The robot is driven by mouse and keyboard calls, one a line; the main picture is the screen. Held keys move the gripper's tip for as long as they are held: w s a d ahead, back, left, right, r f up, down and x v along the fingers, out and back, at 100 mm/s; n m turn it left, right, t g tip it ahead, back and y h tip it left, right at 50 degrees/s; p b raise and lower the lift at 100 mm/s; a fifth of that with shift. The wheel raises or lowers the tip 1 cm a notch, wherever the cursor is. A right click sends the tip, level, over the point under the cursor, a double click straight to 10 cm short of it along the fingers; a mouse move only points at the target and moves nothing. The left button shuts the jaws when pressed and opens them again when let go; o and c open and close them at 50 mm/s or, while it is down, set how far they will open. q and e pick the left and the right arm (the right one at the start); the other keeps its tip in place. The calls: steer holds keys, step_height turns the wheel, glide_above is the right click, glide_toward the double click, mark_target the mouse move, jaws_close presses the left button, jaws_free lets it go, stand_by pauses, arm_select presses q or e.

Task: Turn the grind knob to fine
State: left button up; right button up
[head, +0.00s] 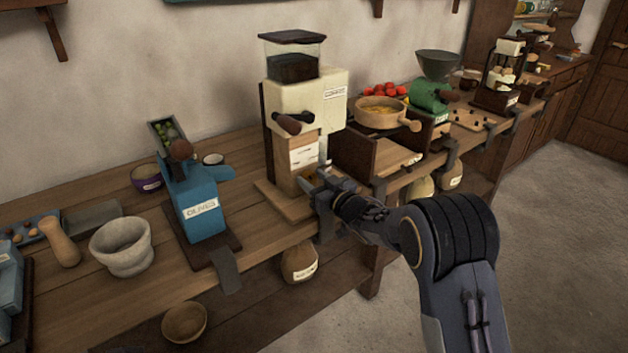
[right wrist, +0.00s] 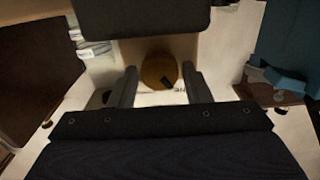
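The cream grinder (head: 325,112) with a dark-lidded hopper stands on the bench, labels on its front. In the right wrist view a round brown knob (right wrist: 158,70) with a small dark mark sits on a pale face; part of a dial label shows below it, too small to read. My right gripper (head: 318,187) is low at the grinder's front. The right wrist view shows its two fingers (right wrist: 160,88) apart, one on each side of the knob, with narrow gaps visible. In the head view the gripper mostly hides the knob. My left gripper is not in view.
A blue grinder labelled OLIVES (head: 200,212) stands left of the cream one, beside a stone mortar (head: 121,246). To the right are a wooden bowl (head: 381,113) and a green grinder (head: 430,95). A sack (head: 299,265) hangs below the bench edge.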

steer(key=c, duration=0.6)
steer(key=n+b, duration=0.4)
steer(key=b, duration=0.1)
steer(key=shift+f+b, duration=0.3)
steer(key=shift+b, duration=0.05)
steer(key=shift+r+n+b, duration=0.2)
steer(key=shift+n+b, duration=0.1)
steer(key=shift+n, duration=0.2)
steer(key=shift+r, duration=0.1)
steer(key=o, duration=1)
steer(key=shift+c, duration=0.2)
steer(key=shift+s, duration=0.1)
steer(key=v, duration=0.7)
steer(key=shift+s+d, duration=0.2)
steer(key=shift+s, duration=0.05)
